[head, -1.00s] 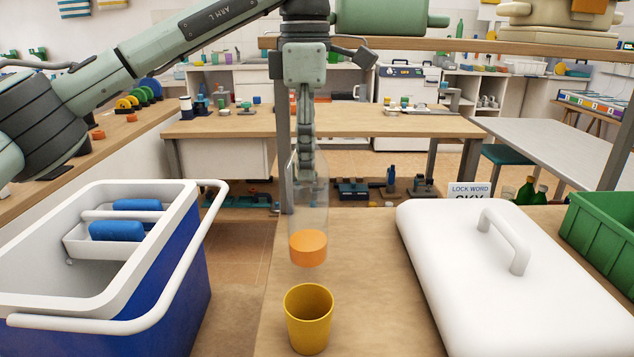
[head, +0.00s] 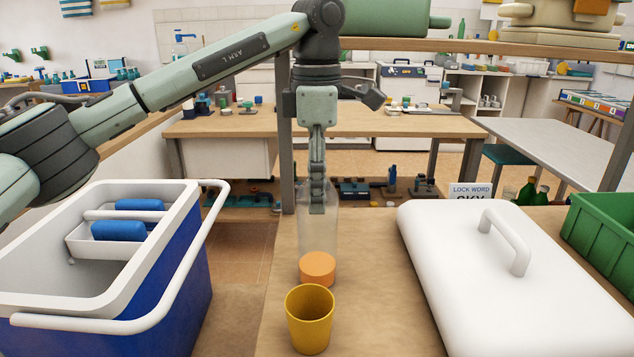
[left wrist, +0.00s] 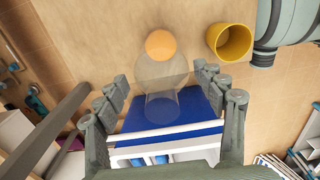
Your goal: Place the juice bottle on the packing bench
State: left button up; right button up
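The juice bottle (head: 317,230) is clear with an orange lower part. It is upright over the wooden bench (head: 375,300), just behind a yellow cup (head: 310,325). My left gripper (head: 317,208) comes down from above, with its fingers around the upper part of the bottle. In the left wrist view the bottle (left wrist: 160,72) lies between the two fingers, its orange end away from the camera. I cannot tell whether its base touches the bench; the cup partly overlaps that area. My right gripper is not in view.
A blue cooler box (head: 165,290) with a raised white handle stands left of the bench. A large white lid (head: 470,290) lies to the right, with a green crate (head: 600,235) beyond it. A sign and green bottles are behind the lid. Bare bench lies between cup and lid.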

pick_arm(q)
jog(key=shift+o, duration=0.2)
jog(key=shift+r, duration=0.1)
jog(key=shift+r, duration=3.75)
